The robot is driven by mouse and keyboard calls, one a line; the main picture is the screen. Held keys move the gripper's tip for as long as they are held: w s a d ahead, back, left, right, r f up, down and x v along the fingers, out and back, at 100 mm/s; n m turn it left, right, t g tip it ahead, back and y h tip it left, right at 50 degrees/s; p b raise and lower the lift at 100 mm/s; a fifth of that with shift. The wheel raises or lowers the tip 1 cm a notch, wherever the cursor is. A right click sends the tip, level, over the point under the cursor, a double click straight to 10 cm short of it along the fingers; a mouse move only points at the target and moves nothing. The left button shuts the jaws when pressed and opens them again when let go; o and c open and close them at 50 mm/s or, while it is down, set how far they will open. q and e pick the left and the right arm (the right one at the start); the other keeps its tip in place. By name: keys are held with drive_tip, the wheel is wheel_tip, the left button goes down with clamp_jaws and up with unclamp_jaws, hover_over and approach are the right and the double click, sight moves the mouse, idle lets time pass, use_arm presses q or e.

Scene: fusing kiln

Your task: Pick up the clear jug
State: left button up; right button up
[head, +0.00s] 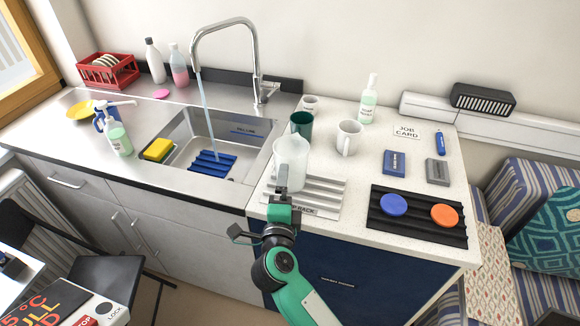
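The clear jug (292,155) is a translucent, whitish vessel standing upright at the left end of the pale ribbed rack (325,198), on the counter right of the sink. My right gripper (283,178) is at the jug's near side, its fingers overlapping the jug's lower front in the head view. The fingers are seen edge-on, so I cannot tell whether they are open, shut or touching the jug. The gripper hides part of the jug's base and of the rack. My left gripper is not in view.
A dark green cup (301,122) stands close behind the jug, and a white mug (349,138) to its right. The sink (183,170) with running water is at left. A black ribbed mat (420,232) with blue and orange discs lies at right.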

drive_tip(key=shift+w+d, duration=0.1)
drive_tip(key=shift+w, duration=0.75)
drive_tip(key=shift+c, duration=0.4)
drive_tip(key=c, duration=1)
drive_tip(key=shift+o, duration=0.2)
drive_tip(key=shift+r, duration=0.2)
